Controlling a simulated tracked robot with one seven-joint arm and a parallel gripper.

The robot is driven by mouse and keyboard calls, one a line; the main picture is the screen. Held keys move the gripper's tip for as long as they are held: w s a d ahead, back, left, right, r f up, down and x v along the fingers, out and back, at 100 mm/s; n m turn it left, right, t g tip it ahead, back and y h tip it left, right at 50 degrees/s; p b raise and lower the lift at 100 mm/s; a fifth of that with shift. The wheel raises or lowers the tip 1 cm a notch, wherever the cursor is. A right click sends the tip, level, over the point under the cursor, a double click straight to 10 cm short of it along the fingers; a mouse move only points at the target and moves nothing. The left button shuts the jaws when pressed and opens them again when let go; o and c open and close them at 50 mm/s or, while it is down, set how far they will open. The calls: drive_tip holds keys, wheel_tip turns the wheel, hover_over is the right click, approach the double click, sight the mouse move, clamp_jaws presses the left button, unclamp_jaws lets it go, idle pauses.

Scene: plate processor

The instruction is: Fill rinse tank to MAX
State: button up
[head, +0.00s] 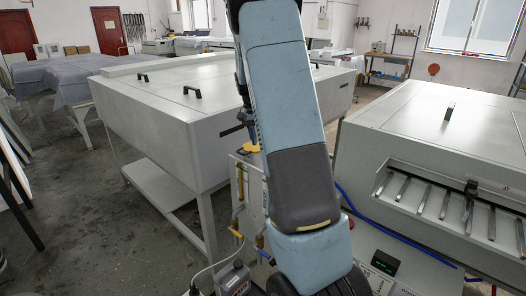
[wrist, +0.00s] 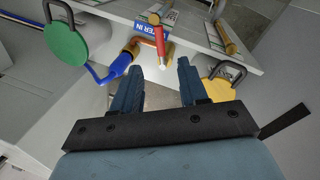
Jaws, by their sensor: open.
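In the wrist view my gripper (wrist: 160,68) is open, its two dark blue fingers spread and empty. Ahead between the fingertips is a small valve with a red lever (wrist: 160,48), beside a blue "WATER IN" label (wrist: 146,30). I cannot tell whether the fingers touch the lever. A copper pipe (wrist: 133,46) and a blue hose (wrist: 107,72) lie just left of the lever. In the head view a pale panel with pipes (head: 239,187) stands left of my arm. No MAX mark or water level is visible.
A green disc with a padlock (wrist: 65,44) is at the left and a yellow disc with a padlock (wrist: 220,88) at the right. A white lidded machine (head: 170,120) and another at right (head: 420,120) flank my arm. Open floor (head: 80,210) is at left.

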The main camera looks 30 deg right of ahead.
drive_tip(key=shift+w+a+r, duration=0.1)
drive_tip(key=shift+r, duration=0.5)
drive_tip(key=shift+w+a+r, duration=0.1)
drive_tip(key=shift+r, duration=0.5)
idle(6.8)
